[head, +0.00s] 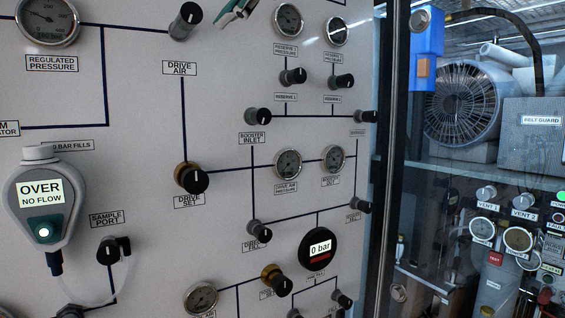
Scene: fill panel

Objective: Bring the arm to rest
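Neither of my arms shows clearly in the head view. A small dark-green and white piece (238,10) is cut off by the top edge, in front of the panel. I cannot tell whether it is part of a gripper. The grey fill panel (140,150) fills the left and middle. It carries the drive air knob (185,20), the drive set knob (191,178), several gauges and a round display reading 0 bar (319,249).
A handheld-style meter (40,195) at left reads OVER, NO FLOW. A clear tube runs by the sample port (112,250). A glazed frame (388,150) stands right of the panel, with a blue box (426,45) on it. Behind are a finned machine (465,105) and a belt guard (530,140).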

